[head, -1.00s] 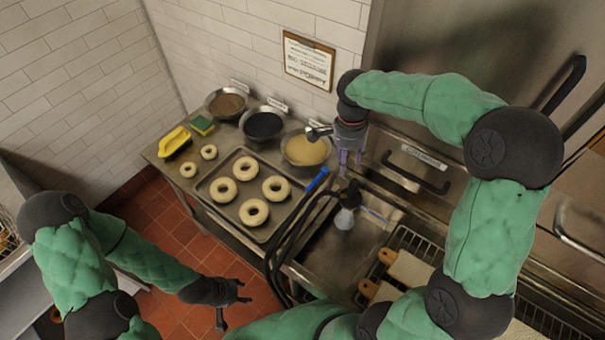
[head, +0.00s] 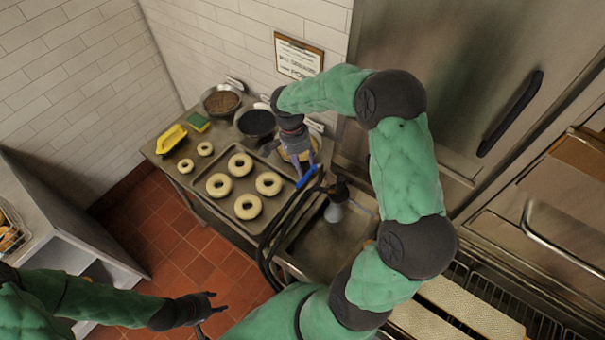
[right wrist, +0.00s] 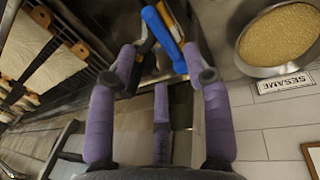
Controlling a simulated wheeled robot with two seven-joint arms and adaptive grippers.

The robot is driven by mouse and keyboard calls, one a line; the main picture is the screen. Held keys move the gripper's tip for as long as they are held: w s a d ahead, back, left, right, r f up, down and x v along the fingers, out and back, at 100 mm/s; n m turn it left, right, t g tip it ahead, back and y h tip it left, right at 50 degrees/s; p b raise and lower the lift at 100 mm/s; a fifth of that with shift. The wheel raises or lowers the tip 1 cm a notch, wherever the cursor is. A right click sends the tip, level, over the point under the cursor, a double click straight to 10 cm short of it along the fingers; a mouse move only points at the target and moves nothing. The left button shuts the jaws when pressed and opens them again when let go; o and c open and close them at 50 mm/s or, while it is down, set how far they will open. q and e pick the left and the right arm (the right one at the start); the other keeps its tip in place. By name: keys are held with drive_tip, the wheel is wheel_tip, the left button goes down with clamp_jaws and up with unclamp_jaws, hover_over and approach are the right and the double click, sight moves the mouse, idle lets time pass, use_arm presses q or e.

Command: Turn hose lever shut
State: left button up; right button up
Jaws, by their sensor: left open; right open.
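The blue hose lever (head: 306,176) sits at the back left of the sink, above the black hoses (head: 272,238). In the right wrist view the blue lever (right wrist: 163,33) shows at the top, between and beyond my fingertips. My right gripper (head: 304,168) is open and close to the lever in the head view. In its wrist view the right gripper (right wrist: 165,70) has its fingers spread, and I cannot tell whether any finger touches the lever. My left gripper (head: 208,308) is open and empty, low over the floor.
A metal sink (head: 310,250) holds a sprayer head (head: 335,208) over it. A tray (head: 215,212) with several bagels lies to the left. Bowls stand along the wall; the sesame bowl (right wrist: 280,38) is near my right gripper. A steel cabinet (head: 430,70) stands behind.

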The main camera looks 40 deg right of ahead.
sight(305, 178)
drive_tip(key=shift+s+d+f, duration=0.1)
drive_tip(key=shift+s+f, duration=0.1)
drive_tip(key=shift+f, duration=0.8)
drive_tip(key=shift+s+d+f, duration=0.1)
drive_tip(key=shift+s+f, duration=0.1)
drive_tip(key=shift+f, duration=0.75)
drive_tip(key=shift+s+f, duration=0.2)
drive_tip(key=shift+f, duration=0.8)
clamp_jaws()
